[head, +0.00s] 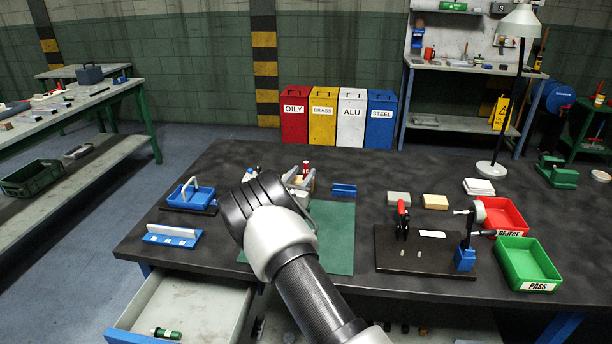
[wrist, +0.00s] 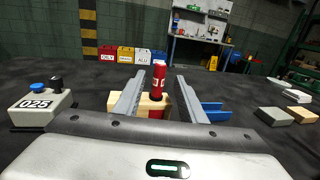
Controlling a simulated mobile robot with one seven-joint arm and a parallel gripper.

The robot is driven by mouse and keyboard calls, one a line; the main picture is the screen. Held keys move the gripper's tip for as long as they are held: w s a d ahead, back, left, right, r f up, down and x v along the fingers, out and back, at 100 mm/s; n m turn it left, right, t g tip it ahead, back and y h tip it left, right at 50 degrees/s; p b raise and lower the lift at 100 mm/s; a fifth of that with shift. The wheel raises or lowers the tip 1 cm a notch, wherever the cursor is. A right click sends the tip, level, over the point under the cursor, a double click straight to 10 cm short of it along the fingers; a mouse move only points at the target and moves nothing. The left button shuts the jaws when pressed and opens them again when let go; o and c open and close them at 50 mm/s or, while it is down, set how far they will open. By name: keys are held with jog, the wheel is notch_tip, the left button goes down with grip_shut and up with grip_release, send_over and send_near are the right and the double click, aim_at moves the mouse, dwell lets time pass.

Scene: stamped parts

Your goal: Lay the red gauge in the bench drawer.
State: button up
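The red gauge (wrist: 158,78) is an upright red cylinder with a dark band and a small white label. It stands at a pale wooden block (wrist: 122,103); I cannot tell how it is seated there. My gripper (wrist: 158,76) is open, its two grey fingers on either side of the gauge with gaps between. In the head view the gauge's red top (head: 306,166) shows beyond my wrist, which hides most of the gripper. The bench drawer (head: 203,306) is pulled open at the lower left, with a green cylindrical gauge (head: 166,333) lying inside.
A blue-buttoned counter marked 025 (wrist: 42,106) stands left of my gripper. A blue block (head: 344,189) lies right of it. A fixture board (head: 425,262) and red (head: 503,214) and green (head: 528,262) bins are at right.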

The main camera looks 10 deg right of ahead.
jog(key=shift+w+d, duration=0.25)
jog(key=shift+w, duration=0.4)
grip_shut()
